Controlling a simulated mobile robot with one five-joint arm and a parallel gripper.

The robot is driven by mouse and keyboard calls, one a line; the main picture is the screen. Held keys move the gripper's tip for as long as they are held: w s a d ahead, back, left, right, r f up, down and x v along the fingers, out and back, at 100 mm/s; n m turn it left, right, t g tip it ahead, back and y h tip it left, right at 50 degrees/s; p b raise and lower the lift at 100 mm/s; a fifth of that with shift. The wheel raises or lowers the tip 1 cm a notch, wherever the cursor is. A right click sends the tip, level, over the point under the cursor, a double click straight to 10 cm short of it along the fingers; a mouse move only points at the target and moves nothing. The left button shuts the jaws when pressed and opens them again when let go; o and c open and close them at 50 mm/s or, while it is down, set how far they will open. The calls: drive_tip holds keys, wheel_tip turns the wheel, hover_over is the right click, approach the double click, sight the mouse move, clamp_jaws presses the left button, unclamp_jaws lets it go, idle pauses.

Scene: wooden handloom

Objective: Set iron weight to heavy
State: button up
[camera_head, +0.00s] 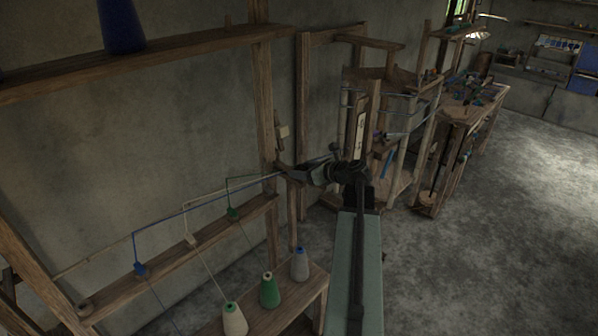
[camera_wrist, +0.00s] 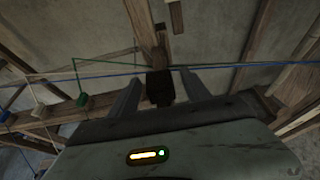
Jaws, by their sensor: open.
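My gripper (camera_head: 288,172) reaches left toward a wooden post in the head view. In the wrist view my gripper (camera_wrist: 161,77) is open, with one finger on each side of a small dark block (camera_wrist: 160,90). This block may be the iron weight; I cannot tell for sure. I see a gap between it and each finger in the picture. The block is not clear in the head view, where my gripper is small and dark. No heavy or light marking is readable.
Blue and green threads (camera_head: 205,204) run to the post close to my gripper. Yarn cones, one of them green (camera_head: 269,291), stand on a low shelf below. A wooden frame (camera_head: 370,110) stands behind my arm. The floor (camera_head: 500,210) at right is clear.

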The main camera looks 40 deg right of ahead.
drive_tip(key=p+v, duration=0.3)
drive_tip(key=v, duration=0.4)
drive_tip(key=shift+s+a+r, duration=0.1)
drive_tip(key=shift+s+r, duration=0.05)
drive_tip(key=shift+s, duration=0.15)
drive_tip(key=shift+s, duration=0.1)
